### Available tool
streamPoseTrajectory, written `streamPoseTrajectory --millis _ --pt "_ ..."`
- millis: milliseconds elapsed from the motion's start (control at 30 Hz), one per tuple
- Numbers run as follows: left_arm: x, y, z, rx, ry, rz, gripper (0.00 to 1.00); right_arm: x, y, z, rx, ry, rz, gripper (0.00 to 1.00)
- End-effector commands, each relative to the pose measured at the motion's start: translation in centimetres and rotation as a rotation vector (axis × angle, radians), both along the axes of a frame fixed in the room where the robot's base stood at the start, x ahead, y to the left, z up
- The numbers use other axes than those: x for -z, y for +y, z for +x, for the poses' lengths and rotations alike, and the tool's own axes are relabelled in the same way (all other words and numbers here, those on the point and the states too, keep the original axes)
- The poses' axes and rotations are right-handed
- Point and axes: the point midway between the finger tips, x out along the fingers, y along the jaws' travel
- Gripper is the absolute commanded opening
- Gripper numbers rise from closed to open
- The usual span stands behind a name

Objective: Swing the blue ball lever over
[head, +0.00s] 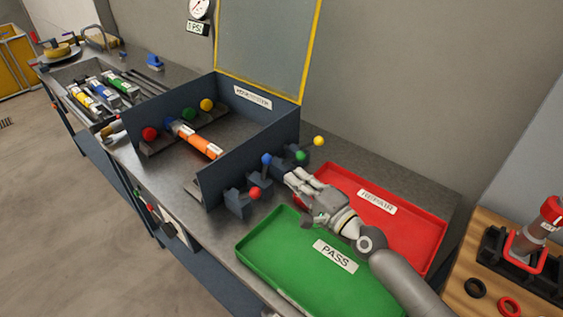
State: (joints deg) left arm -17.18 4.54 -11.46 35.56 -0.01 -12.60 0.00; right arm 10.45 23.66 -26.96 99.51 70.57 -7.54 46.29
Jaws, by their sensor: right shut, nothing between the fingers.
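The blue ball lever (266,159) stands on the outside of the dark box's right wall, between a red ball lever (254,193) and a green ball lever (300,156). A yellow ball lever (319,141) is farthest back in this row. My right gripper (289,178) is shut and empty. Its fingertips are just right of the blue ball and slightly nearer the camera. I cannot tell whether they touch the lever. My left gripper is not in view.
The dark box (225,170) holds an orange cylinder (199,146) and has its yellow-framed clear lid (268,45) raised. A green PASS tray (275,265) and a red REPAIR tray (425,225) lie under and beside my right arm. Several pumps lie in a tray at left.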

Motion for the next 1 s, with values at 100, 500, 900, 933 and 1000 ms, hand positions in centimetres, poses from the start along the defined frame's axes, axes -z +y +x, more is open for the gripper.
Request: streamPoseTrajectory --millis 100,500,900,933,1000 --pt "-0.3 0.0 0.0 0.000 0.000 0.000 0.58 -0.3 1.4 2.2 0.000 -0.001 0.002 0.00" --pt "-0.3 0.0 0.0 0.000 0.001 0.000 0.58 -0.2 3.6 5.4 0.000 0.000 0.000 0.00" --pt "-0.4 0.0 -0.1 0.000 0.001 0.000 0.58 -0.3 3.6 5.5 0.000 0.002 -0.001 0.00" --pt "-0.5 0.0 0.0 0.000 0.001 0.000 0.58 -0.3 3.7 5.5 0.000 0.003 -0.003 0.00" --pt "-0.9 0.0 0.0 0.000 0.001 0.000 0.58 -0.5 3.7 5.8 0.001 0.008 -0.008 0.00"
